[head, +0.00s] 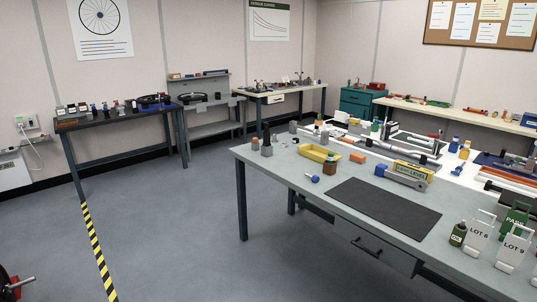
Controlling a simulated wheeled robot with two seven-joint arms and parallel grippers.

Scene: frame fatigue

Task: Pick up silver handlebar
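A long silver bar (388,149), which looks like the handlebar, lies at a slant near the far side of the grey workbench (290,187). It has darker parts along it, and small items around it partly crowd the view. I cannot be sure that it is the handlebar. A shorter grey metal piece (402,178) lies nearer, in front of a yellow box marked LEVEL (412,169). Neither of my grippers shows in the head view.
A black mat (384,208) lies bare on the bench. A yellow tray (318,153), a blue-handled item (313,178), white LOT 8 (480,235) and LOT 9 (513,249) tags and a dark bottle (458,234) stand around it. The floor (170,235) at left is open.

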